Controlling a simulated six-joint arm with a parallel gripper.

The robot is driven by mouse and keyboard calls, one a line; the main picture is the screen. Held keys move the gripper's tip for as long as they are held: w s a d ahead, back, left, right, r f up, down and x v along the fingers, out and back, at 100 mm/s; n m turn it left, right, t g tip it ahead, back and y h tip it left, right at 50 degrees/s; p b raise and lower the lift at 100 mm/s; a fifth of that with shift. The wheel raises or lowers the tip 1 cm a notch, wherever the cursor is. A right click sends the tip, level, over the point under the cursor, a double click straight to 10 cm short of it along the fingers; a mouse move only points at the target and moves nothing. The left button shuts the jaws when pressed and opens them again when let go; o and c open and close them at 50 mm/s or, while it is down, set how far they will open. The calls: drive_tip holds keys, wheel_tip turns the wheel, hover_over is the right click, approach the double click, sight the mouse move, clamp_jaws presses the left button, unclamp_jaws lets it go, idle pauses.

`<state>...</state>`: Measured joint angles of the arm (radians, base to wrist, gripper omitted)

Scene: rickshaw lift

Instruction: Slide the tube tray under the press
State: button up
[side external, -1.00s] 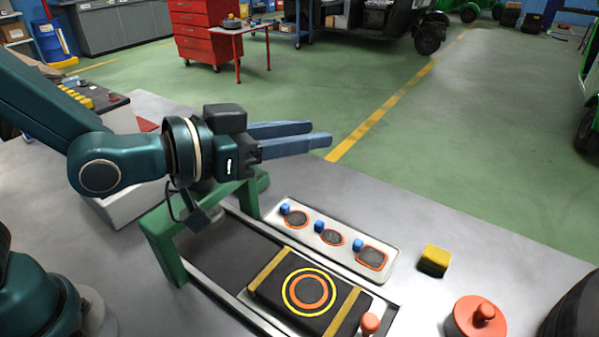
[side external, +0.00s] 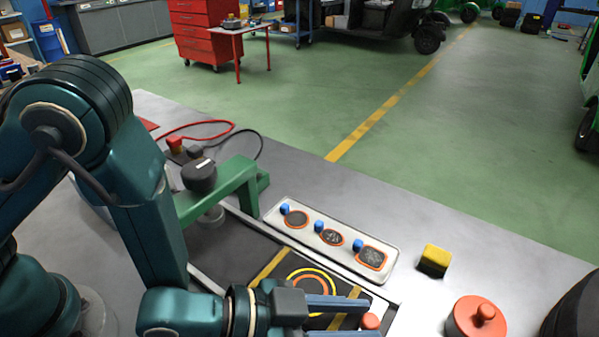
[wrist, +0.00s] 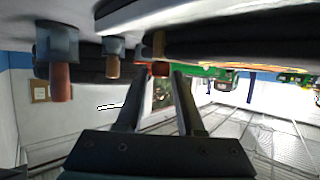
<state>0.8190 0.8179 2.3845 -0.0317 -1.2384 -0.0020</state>
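The tube tray (side external: 265,268) is a dark slab with yellow straps and red and yellow rings. It lies on a railed track in the side external view, partly hidden by my gripper. An orange knob (side external: 370,321) stands at its near right end. The press (side external: 225,185) is a green frame over the far left end of the track. My gripper (side external: 374,317) is low over the tray, fingers apart, with the knob showing between the tips in the picture. In the wrist view my gripper (wrist: 160,78) is open; a reddish tip shows between its fingers. Contact is unclear.
A pale panel (side external: 345,240) with several blue blocks and orange-ringed patches lies behind the track. A yellow-and-black block (side external: 434,260) and a red lidded pot (side external: 474,318) stand to the right. The bench right of the panel is mostly clear.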

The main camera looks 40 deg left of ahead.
drive_tip(key=shift+x, duration=1.05)
clamp_jaws()
idle(0.7)
